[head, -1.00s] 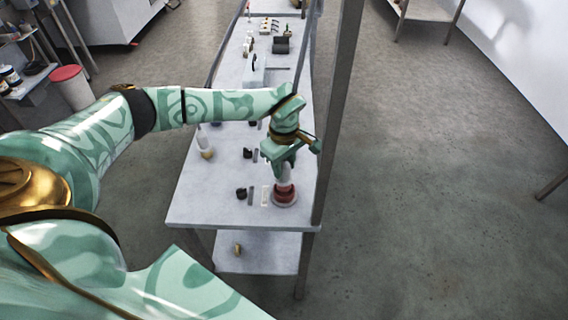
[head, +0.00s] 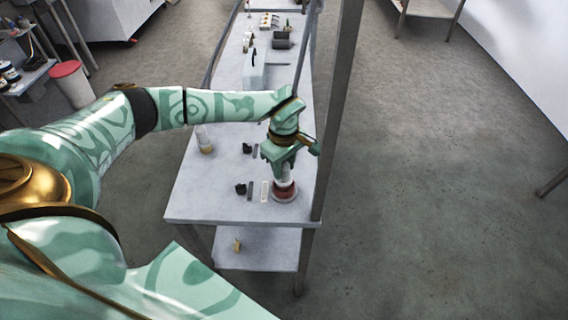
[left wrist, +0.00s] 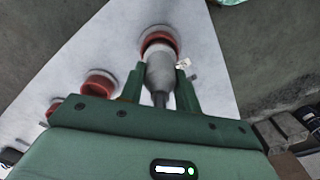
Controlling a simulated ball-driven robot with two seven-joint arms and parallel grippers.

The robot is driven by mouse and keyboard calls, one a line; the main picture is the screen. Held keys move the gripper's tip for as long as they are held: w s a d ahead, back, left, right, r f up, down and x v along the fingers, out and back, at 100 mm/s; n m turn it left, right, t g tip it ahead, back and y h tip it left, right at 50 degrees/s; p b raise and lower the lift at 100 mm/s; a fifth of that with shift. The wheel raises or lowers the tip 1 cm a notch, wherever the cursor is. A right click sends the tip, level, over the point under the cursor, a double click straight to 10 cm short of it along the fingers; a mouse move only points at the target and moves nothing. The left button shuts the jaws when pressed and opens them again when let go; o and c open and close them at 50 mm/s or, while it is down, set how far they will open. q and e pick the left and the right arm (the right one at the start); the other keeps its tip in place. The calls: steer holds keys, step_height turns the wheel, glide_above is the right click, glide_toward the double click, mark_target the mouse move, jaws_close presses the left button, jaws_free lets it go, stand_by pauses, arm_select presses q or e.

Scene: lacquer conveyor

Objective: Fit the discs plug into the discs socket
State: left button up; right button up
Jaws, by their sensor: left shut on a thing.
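My left gripper (head: 284,170) is shut on a pale grey, bottle-shaped plug (left wrist: 160,72), which I take to be the discs plug. In the left wrist view the gripper (left wrist: 158,88) has a finger on each side of the plug. The far end of the plug meets a round red and white socket (left wrist: 160,38), likely the discs socket. This socket (head: 285,194) stands near the front right corner of the table, straight below the gripper. The fingers and plug partly cover it, so I cannot tell how far the plug is in. My right gripper is not in view.
Dark small parts (head: 241,188) and a pale strip (head: 264,191) lie left of the socket on the long grey table (head: 205,205). A white bottle (head: 205,143) stands farther left. Other red and white fittings (left wrist: 98,83) show in the wrist view. A post (head: 333,110) rises along the right edge.

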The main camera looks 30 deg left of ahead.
arm_select(q)
steer(key=shift+f+b, duration=0.35)
steer(key=shift+f, duration=0.4)
steer(key=o, duration=1.1)
steer(key=shift+o, duration=0.2)
steer(key=shift+r, duration=0.1)
step_height(320, 180, up, 16)
steer(key=p, duration=0.2)
